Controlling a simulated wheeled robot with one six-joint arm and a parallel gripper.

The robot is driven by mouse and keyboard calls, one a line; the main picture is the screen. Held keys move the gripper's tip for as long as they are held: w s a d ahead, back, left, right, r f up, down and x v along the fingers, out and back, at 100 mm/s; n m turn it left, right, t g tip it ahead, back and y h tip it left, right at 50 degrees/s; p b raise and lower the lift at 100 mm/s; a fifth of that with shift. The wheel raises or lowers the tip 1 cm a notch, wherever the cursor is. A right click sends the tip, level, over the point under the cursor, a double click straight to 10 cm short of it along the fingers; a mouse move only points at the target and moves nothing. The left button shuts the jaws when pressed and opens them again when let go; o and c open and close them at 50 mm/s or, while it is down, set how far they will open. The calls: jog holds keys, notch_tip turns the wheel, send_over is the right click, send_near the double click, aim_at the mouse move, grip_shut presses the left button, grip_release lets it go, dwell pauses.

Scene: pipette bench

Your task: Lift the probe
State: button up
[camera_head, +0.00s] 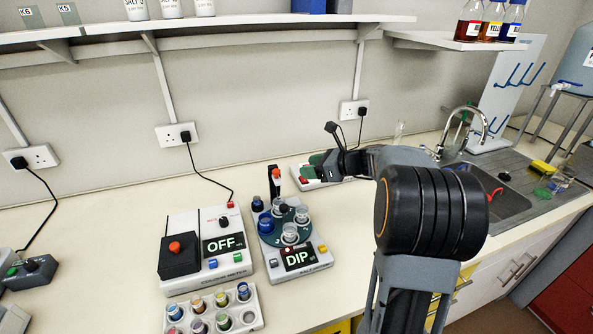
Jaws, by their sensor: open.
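The salt meter (318,257) stands on the bench with its display reading DIP. A black upright part with an orange-red top, which looks like the probe (274,184), rises at the back of this meter beside a dark green carousel (268,238) holding several small cups. My gripper (318,167) is to the right of the probe and apart from it, over a white tray (300,184). It is open, and I see nothing held. The fingertips are small and hard to separate from the green and red things behind them. The probe's lower end is hidden among the cups.
Left of the salt meter stands the colour meter (190,222), reading OFF, with a black box on it. A white rack (262,322) of several coloured vials is in front. A sink (490,200) with a tap is at right. A shelf (220,27) runs above.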

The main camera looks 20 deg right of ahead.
jog(key=shift+v, duration=1.55)
jog(key=s+a+f+n+g+h, duration=0.25)
jog(key=s+f+n+g, duration=0.25)
jog(key=s+f+n, duration=0.4)
jog(key=s+a+r+n+h, duration=0.2)
jog(key=s+a+n+h, duration=0.5)
jog(key=s+n, duration=0.6)
jog(key=shift+a+n, duration=0.65)
jog(key=shift+n, duration=1.85)
